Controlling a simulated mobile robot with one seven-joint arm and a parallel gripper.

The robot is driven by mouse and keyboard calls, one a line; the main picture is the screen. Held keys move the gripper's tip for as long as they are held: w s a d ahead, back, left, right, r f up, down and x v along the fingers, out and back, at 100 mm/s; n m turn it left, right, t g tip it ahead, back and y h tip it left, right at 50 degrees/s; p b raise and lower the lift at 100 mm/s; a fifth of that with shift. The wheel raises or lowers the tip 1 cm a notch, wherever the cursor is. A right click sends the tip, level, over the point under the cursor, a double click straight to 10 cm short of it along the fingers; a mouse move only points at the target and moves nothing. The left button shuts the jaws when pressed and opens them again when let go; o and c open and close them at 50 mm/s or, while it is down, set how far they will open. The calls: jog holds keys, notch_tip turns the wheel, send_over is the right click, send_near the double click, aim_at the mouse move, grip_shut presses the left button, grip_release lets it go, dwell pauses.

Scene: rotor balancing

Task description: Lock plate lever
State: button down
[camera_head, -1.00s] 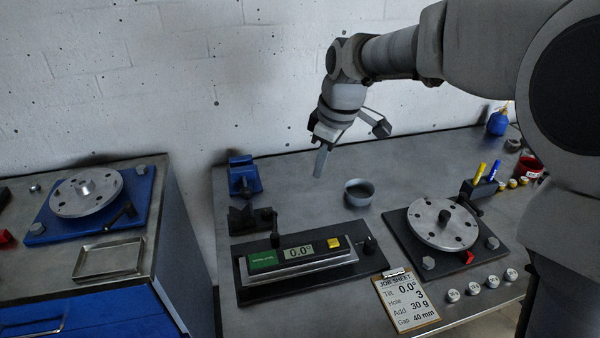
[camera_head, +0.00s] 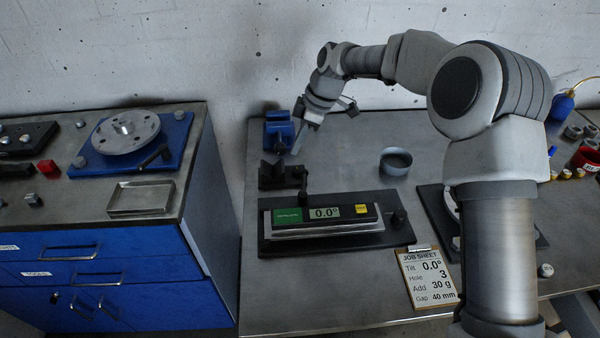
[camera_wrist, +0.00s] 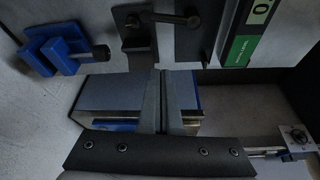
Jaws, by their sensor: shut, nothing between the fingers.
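A tilt plate (camera_head: 330,233) on a black base carries a digital level (camera_head: 325,213) reading 0.0°. A black lever (camera_head: 302,180) stands at its back left, near a dark bracket (camera_head: 272,178); the lever also shows at the top of the wrist view (camera_wrist: 178,19), lying across beside the bracket. My gripper (camera_head: 298,141) is above and behind the lever, apart from it. Its fingers (camera_wrist: 162,95) are shut and empty, pointing down. The blue plate on the left bench has its own black lever (camera_head: 155,155).
A blue vise (camera_head: 279,128) stands close behind the bracket. A grey bowl (camera_head: 396,163) is to the right. The job sheet (camera_head: 428,280) lies at the front. My arm hides most of the right rotor plate (camera_head: 434,205). A rotor disc (camera_head: 126,132) sits on the left bench.

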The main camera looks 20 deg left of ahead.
aim_at(304, 187)
dwell(0.3)
jog(key=x, duration=1)
jog(key=d, duration=0.1)
jog(key=w+d, duration=0.1)
jog(key=d, duration=0.1)
jog(key=shift+w+d+f, duration=0.15)
jog(key=shift+d+f, duration=0.05)
jog(key=shift+f, duration=0.2)
jog(key=shift+d, duration=0.15)
